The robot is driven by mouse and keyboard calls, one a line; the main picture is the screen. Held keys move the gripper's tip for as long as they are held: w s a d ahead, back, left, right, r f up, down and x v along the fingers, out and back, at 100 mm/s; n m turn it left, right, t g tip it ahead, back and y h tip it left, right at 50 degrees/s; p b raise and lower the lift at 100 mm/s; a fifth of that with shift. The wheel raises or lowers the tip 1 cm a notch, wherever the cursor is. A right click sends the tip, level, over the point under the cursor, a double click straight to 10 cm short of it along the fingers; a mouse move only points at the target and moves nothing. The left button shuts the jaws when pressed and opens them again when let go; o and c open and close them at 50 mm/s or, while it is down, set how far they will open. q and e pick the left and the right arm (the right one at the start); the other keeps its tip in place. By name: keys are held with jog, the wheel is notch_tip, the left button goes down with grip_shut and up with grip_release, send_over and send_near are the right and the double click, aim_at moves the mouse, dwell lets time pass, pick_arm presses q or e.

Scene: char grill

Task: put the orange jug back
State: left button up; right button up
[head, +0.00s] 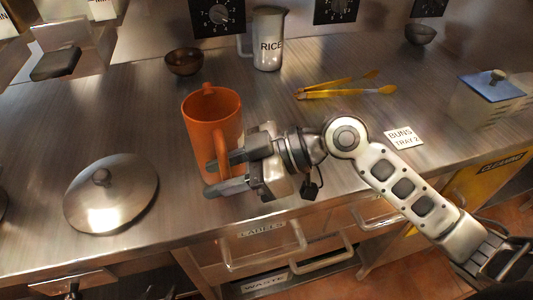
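The orange jug (199,122) stands upright on the metal counter, left of centre in the head view. Its spout is at the far side of the rim, and its handle (219,143) is on the side facing me. My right gripper (210,179) reaches in from the right, low at the jug's near side. Its two fingers are spread apart, overlapping the lower jug and handle in the picture. The fingers hide the lower end of the handle, and I cannot tell whether they touch it. My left gripper is not in view.
A metal lid (112,195) lies left of the jug. Behind are a brown bowl (184,61), the RICE jug (269,40) and yellow tongs (345,90). A BUNS TRAY 2 card (404,137) and a blue-lidded box (492,98) are right. The counter's front edge runs below the gripper.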

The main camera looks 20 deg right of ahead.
pick_arm(q)
jog(key=shift+w+d+f+b, duration=0.15)
jog(key=shift+w+f+b, duration=0.2)
jog(key=shift+b, duration=0.8)
pick_arm(e)
jog(key=v, duration=1.2)
pick_arm(q)
jog(key=shift+s+f, duration=0.1)
jog(key=shift+f, duration=0.05)
